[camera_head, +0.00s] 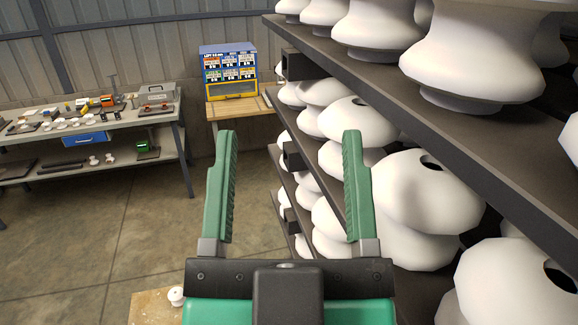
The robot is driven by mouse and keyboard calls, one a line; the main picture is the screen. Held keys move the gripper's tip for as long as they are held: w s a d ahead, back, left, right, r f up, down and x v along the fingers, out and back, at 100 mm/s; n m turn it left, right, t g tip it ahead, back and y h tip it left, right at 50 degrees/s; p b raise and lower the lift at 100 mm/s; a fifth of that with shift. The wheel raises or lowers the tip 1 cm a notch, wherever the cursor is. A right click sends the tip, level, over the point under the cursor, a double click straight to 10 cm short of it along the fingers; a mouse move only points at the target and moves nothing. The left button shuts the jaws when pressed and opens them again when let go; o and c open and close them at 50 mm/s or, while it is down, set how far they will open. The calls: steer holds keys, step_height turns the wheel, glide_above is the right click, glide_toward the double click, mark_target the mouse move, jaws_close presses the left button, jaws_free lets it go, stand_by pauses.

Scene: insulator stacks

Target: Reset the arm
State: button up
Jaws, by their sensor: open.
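My gripper (288,190) shows in the head view at the bottom centre. Its two green ribbed fingers point up and stand wide apart. Nothing is between them. The dark palm and green body are below. The right finger overlaps the shelf of white insulators in the picture; I cannot tell whether it touches anything there.
A dark shelf rack (470,130) with several large white insulators (425,205) fills the right side. A workbench (120,125) with tools stands at the back left. A blue and yellow cabinet (228,72) sits on a wooden table. A small white insulator (176,296) sits on a wooden surface (150,308) below.

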step_height(320, 180, up, 13)
steer(key=p, duration=1.3)
steer(key=shift+a+r, duration=0.1)
